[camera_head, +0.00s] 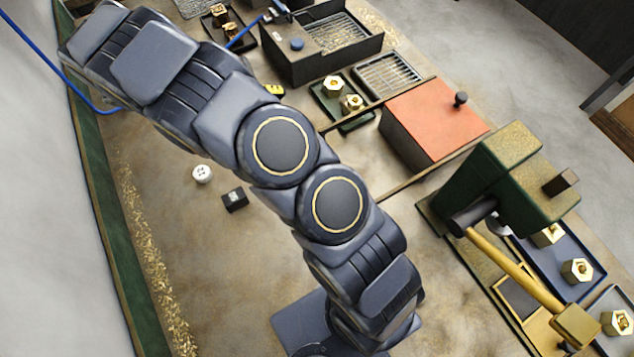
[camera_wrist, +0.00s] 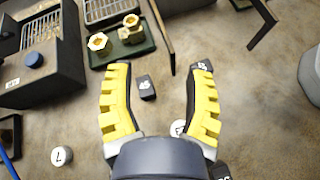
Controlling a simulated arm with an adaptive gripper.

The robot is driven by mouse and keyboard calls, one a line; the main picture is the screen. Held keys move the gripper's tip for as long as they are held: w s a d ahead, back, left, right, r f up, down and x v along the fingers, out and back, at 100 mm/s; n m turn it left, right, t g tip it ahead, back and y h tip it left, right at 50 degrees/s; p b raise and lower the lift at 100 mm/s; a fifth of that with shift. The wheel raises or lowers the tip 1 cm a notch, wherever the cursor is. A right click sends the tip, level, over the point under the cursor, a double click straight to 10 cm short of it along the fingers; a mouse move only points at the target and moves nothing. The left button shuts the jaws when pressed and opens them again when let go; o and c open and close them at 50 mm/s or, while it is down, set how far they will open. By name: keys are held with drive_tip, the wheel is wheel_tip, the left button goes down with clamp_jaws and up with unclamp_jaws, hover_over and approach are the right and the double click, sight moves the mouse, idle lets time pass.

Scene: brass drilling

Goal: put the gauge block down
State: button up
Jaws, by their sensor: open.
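My gripper (camera_wrist: 163,72) is open in the wrist view, with its yellow fingers spread wide. A small dark block (camera_wrist: 146,87) with white marks lies on the bench between the fingers, closer to the left one, with a visible gap to the right one. Another dark marked piece (camera_wrist: 202,67) shows at the right fingertip; I cannot tell whether it touches the finger. A third dark block (camera_wrist: 220,172) is partly cut off at the lower edge. I cannot tell which is the gauge block. In the head view my arm hides most of the gripper; a yellow bit (camera_head: 274,90) shows beside it.
A dark box (camera_wrist: 38,60) with a blue knob stands left. A green tray (camera_wrist: 122,54) with brass nuts lies ahead, beside a rod (camera_wrist: 161,35). A white disc (camera_wrist: 62,155) lies lower left. The head view shows an orange-topped block (camera_head: 435,118) and a green drill press (camera_head: 500,180).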

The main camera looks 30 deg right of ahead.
drive_tip(key=s+r+m+y, duration=0.9)
drive_tip(key=s+r, duration=0.4)
drive_tip(key=s, duration=0.4)
drive_tip(key=s+a+r+m+t+y, duration=0.1)
drive_tip(key=s+a+r+m+y, duration=0.1)
drive_tip(key=s+a, duration=0.3)
drive_tip(key=s+m, duration=0.1)
drive_tip(key=s, duration=0.2)
drive_tip(key=shift+a+m+y, duration=0.35)
drive_tip(key=shift+m+y, duration=0.05)
drive_tip(key=shift+s+a, duration=0.1)
drive_tip(key=o, duration=0.7)
drive_tip(key=shift+o, duration=0.7)
drive_tip(key=w+a+r+t, duration=0.1)
drive_tip(key=w+a+r, duration=0.1)
drive_tip(key=w, duration=0.8)
drive_tip(key=shift+w+a+r, duration=0.3)
drive_tip(key=shift+w+a, duration=0.05)
drive_tip(key=shift+a, duration=0.15)
drive_tip(key=w+a+t, duration=0.1)
drive_tip(key=w+a, duration=0.5)
drive_tip(key=w, duration=0.4)
wheel_tip(320, 180, down, 9)
drive_tip(key=shift+s, duration=0.15)
